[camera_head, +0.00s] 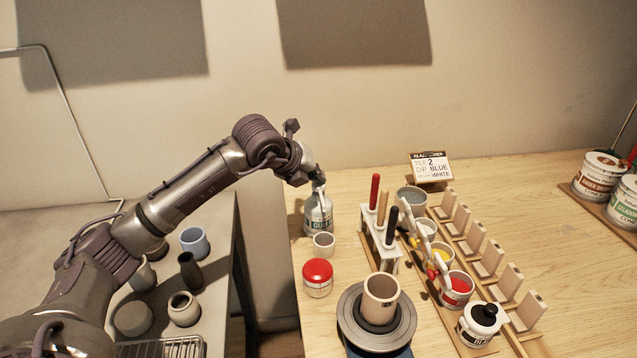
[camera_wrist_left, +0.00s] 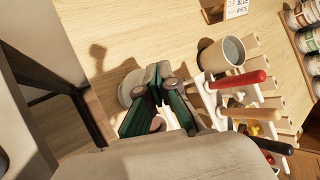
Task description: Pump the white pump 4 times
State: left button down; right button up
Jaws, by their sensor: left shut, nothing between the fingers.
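The pump bottle (camera_head: 318,217), pale with a greenish label, stands upright near the left edge of the wooden table. My left gripper (camera_head: 318,180) is shut and empty, fingers pointing down right over the bottle's top. The pump head is hidden by the gripper, so I cannot tell whether they touch. In the left wrist view, the closed fingertips (camera_wrist_left: 158,82) cover much of the bottle, and only part of its pale body (camera_wrist_left: 130,86) shows behind them. My right gripper is not in view.
A small pale cup (camera_head: 323,245) and a red-lidded jar (camera_head: 318,278) stand just in front of the bottle. A tool rack (camera_head: 381,243) with upright handles is to its right. A cup on a turntable (camera_head: 380,298) is nearer. The wall is behind.

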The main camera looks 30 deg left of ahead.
pick_arm(q)
jog(key=shift+r, duration=0.15)
jog(key=shift+r+p, duration=0.35)
jog(key=shift+r, duration=0.25)
jog(key=shift+r+p, duration=1.25)
jog(key=shift+r, duration=1.3)
